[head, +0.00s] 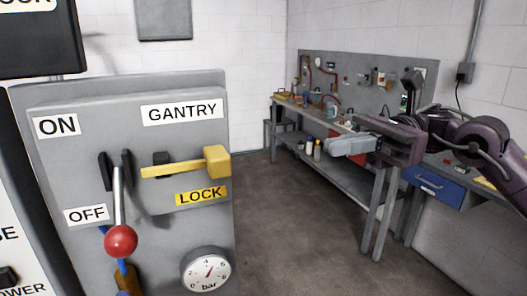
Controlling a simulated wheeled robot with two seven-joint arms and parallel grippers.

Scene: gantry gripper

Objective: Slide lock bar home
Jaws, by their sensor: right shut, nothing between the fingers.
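The yellow lock bar (180,168) lies level on the front of the grey gantry panel (135,135), above the yellow LOCK label (201,195). Its square yellow knob (217,161) is at the right end, near the panel's right edge. A dark bracket (160,157) sits behind the bar's left part. The lever with a red ball (121,240) hangs down beside OFF, left of the bar. My right gripper (332,147) is shut and empty, in the air well right of the knob and apart from it.
A pressure gauge (207,271) is low on the panel. A workbench (345,174) with tools and a pegboard (345,78) stands behind my right arm. A blue drawer (433,187) is at the right. Open floor (290,230) lies between panel and bench.

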